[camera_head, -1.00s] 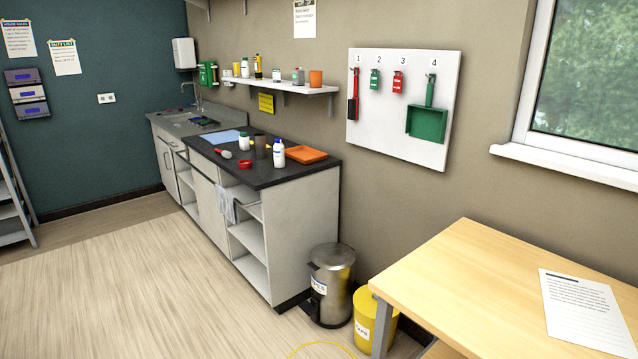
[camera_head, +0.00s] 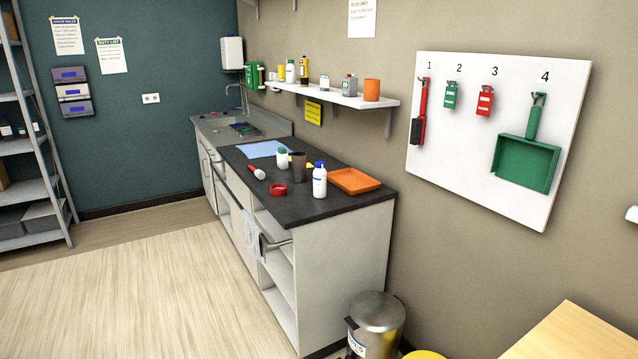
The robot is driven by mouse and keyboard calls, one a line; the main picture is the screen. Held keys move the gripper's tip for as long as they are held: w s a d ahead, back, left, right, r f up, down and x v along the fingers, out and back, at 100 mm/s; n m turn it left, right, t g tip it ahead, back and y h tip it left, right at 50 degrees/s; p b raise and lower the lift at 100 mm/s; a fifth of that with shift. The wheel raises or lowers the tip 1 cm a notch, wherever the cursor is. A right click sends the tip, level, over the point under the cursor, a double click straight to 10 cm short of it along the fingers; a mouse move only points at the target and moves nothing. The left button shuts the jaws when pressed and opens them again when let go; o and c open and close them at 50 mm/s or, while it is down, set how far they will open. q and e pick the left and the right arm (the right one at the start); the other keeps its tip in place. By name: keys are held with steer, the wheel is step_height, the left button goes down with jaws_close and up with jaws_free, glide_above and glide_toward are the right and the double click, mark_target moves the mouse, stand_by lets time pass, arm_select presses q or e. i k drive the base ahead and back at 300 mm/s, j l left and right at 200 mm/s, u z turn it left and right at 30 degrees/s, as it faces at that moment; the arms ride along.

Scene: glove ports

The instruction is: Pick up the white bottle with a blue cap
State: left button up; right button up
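The white bottle with a blue cap (camera_head: 320,180) stands upright on the dark countertop (camera_head: 300,208), near its front right end. It has a label on its side. An orange tray (camera_head: 354,181) lies just to its right and a red ring-shaped item (camera_head: 277,190) lies to its left. Neither of my grippers shows in the head view.
A dark cup (camera_head: 299,166), a white bottle with a green cap (camera_head: 283,157) and a red-and-white tool (camera_head: 257,172) share the counter. A wall shelf (camera_head: 340,97) hangs above. A metal bin (camera_head: 376,322) stands at the counter's near end. The floor at left is clear.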

mark_target(320, 174)
steer(key=i+j+u, duration=0.2)
steer(key=i+j, duration=0.75)
steer(key=i+l+z, duration=0.15)
steer(key=i+z, duration=0.55)
steer(key=z, duration=0.2)
steer(key=i+j+z, duration=0.1)
steer(key=i+z, duration=0.35)
steer(key=i+l+z, duration=0.1)
steer(key=i+z, duration=0.2)
